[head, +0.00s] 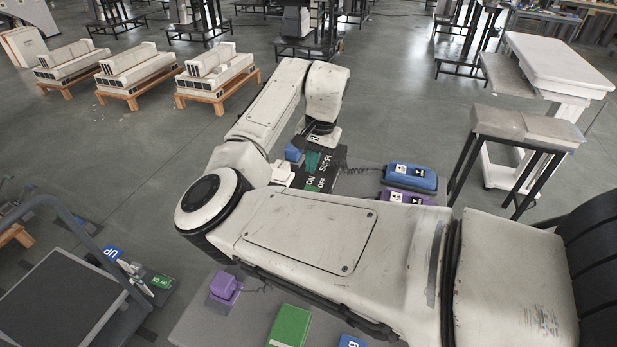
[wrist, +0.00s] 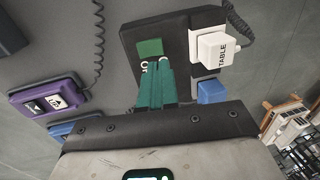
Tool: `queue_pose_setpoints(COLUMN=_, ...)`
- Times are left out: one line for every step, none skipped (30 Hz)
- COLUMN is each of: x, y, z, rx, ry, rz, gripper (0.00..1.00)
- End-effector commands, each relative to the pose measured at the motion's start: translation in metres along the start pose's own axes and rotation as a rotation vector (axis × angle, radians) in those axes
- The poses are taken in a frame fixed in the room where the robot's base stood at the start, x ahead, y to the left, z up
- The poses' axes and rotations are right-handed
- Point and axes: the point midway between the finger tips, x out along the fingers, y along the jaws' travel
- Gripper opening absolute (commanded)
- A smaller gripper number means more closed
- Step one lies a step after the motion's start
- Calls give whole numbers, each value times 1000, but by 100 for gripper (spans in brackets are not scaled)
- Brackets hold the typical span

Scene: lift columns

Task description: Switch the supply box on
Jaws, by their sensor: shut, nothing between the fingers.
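The supply box (wrist: 127,40) is a dark box with a green square (wrist: 150,47) on its face. In the head view, the box (head: 346,184) carries white lettering, including ON and OFF, on dark and green areas, partly hidden by my arm. My gripper (wrist: 158,66) has teal fingers shut together with nothing between them. Its tips are over the box face, just beside the green square and over some white lettering. The fingers also show in the head view (head: 312,161). I cannot tell whether they touch the box. The switch position is not clear.
A white plug marked TABLE (wrist: 215,48) and a blue plug (wrist: 212,92) sit along the box's side. Purple (wrist: 48,98) and blue (head: 410,178) hand controls lie nearby with coiled cables. A purple plug (head: 224,287) and green box (head: 290,327) are nearer me.

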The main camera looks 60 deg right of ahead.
Motion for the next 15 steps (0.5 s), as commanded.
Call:
queue_pose_setpoints(x=10, y=0, z=0, rx=-1, ry=-2, rz=1, gripper=0)
queue_pose_setpoints(x=15, y=0, z=1, rx=0, ry=-3, rz=1, gripper=0)
queue_pose_setpoints(x=22, y=0, z=0, rx=0, ry=-2, rz=2, gripper=0)
queue_pose_setpoints(x=27, y=0, z=1, rx=0, ry=-3, rz=2, gripper=0)
queue_pose_setpoints(x=31, y=0, z=0, rx=0, ry=-2, rz=2, gripper=0)
queue_pose_setpoints(x=37, y=0, z=0, rx=0, ry=-2, rz=2, gripper=0)
queue_pose_setpoints(x=41, y=0, z=1, rx=0, ry=-2, rz=1, gripper=0)
queue_pose_setpoints(x=44, y=0, z=0, rx=0, ry=-2, rz=1, gripper=0)
queue_pose_setpoints(x=48, y=0, z=0, rx=0, ry=-2, rz=1, gripper=0)
queue_pose_setpoints(x=50, y=0, z=0, rx=1, ry=-1, rz=1, gripper=0)
queue_pose_setpoints(x=53, y=0, z=0, rx=1, ry=-1, rz=1, gripper=0)
queue_pose_setpoints(x=55, y=0, z=0, rx=1, ry=-1, rz=1, gripper=0)
queue_pose_setpoints(x=56, y=0, z=0, rx=1, ry=-1, rz=1, gripper=0)
queue_pose_setpoints(x=58, y=0, z=0, rx=1, ry=-1, rz=1, gripper=0)
queue_pose_setpoints(x=58, y=0, z=0, rx=1, ry=0, rz=1, gripper=0)
